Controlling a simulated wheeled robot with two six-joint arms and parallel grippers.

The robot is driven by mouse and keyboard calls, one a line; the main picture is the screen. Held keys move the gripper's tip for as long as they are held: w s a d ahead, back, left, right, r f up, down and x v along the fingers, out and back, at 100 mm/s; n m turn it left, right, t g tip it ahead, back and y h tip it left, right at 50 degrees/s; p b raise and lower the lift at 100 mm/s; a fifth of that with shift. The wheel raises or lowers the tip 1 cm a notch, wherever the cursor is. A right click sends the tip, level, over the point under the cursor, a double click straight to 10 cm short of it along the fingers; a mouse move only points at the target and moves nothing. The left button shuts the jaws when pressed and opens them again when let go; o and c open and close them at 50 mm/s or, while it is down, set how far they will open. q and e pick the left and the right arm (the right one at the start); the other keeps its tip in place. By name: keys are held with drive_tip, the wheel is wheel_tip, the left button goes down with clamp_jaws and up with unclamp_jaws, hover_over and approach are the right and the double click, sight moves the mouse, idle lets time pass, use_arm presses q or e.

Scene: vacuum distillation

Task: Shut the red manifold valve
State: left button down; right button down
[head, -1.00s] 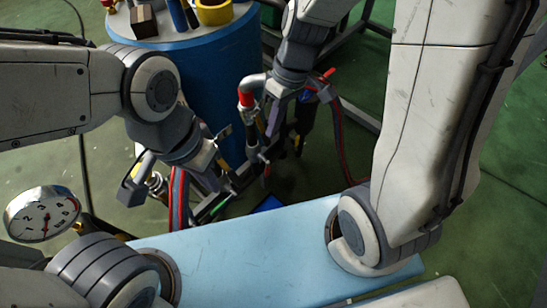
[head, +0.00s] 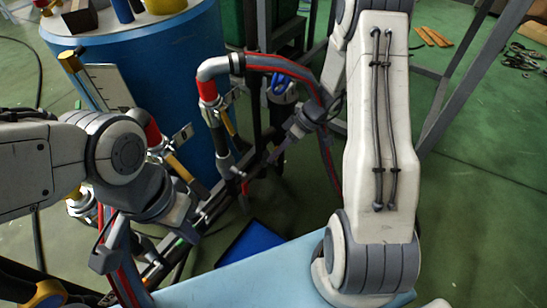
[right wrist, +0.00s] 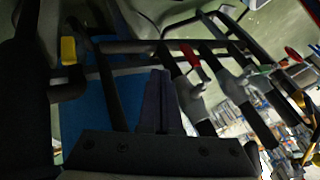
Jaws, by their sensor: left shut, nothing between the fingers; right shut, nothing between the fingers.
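In the right wrist view a red valve handle (right wrist: 190,56) sits on a dark pipe, just beyond and right of my fingertips. A second red handle (right wrist: 293,54) shows at the right edge; I cannot tell for sure which is the task's valve. My right gripper (right wrist: 158,78) is shut and empty, apart from the handle. In the head view the right gripper (head: 272,156) points down-left towards a small red part (head: 245,186) on the dark pipework. My left gripper (head: 192,232) is shut and empty beside the lower pipes, its fingertips partly hidden among them.
A pipe with a red band (head: 207,90) rises near the right gripper. A light blue surface (head: 260,277) lies in front.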

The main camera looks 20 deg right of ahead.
sight(245, 184)
drive_tip(key=s+a+f+b, duration=0.2)
drive_tip(key=a+f+b, duration=0.1)
drive_tip(key=a+f, duration=0.2)
drive_tip(key=shift+a+f, duration=0.2)
drive_tip(key=shift+a, duration=1.05)
